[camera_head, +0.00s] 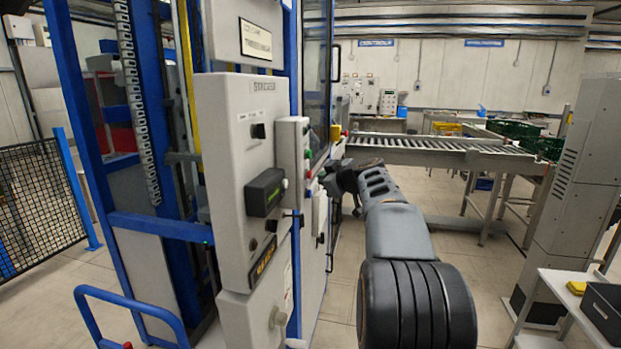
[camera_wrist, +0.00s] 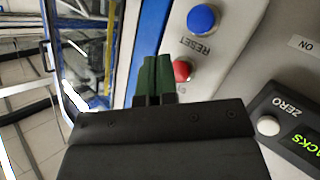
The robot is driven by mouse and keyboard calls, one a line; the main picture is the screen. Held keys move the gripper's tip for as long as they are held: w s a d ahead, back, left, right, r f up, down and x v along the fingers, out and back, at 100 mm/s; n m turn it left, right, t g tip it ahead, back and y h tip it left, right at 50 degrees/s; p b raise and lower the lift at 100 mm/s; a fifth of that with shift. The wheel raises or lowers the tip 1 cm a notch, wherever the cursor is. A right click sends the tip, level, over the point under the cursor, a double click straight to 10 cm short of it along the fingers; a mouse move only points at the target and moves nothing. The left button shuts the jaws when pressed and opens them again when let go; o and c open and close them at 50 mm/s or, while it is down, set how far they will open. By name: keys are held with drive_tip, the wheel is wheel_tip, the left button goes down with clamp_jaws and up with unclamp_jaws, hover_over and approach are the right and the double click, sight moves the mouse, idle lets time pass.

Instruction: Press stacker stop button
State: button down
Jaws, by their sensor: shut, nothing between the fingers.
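The red stop button (camera_wrist: 182,70) is round and sits on a light panel in the wrist view. Its label is mostly hidden behind my gripper; only the first letters show. My gripper (camera_wrist: 156,60) is shut and empty, its dark green fingertips just left of the red button in the picture. I cannot tell whether they touch the panel. In the head view my arm reaches to the right side of the grey stacker control cabinet (camera_head: 232,140), beside a small button box (camera_head: 291,135).
A blue RESET button (camera_wrist: 201,18) sits close to the red one. A display with a ZERO button (camera_wrist: 268,126) is at the right of the wrist view. A roller conveyor (camera_head: 440,150) runs behind my arm. A grey column (camera_head: 580,170) stands at right. Floor between is open.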

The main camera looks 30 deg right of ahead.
drive_tip(key=shift+s+d+b, duration=1.4)
drive_tip(key=shift+s+d, duration=0.35)
drive_tip(key=shift+d, duration=0.1)
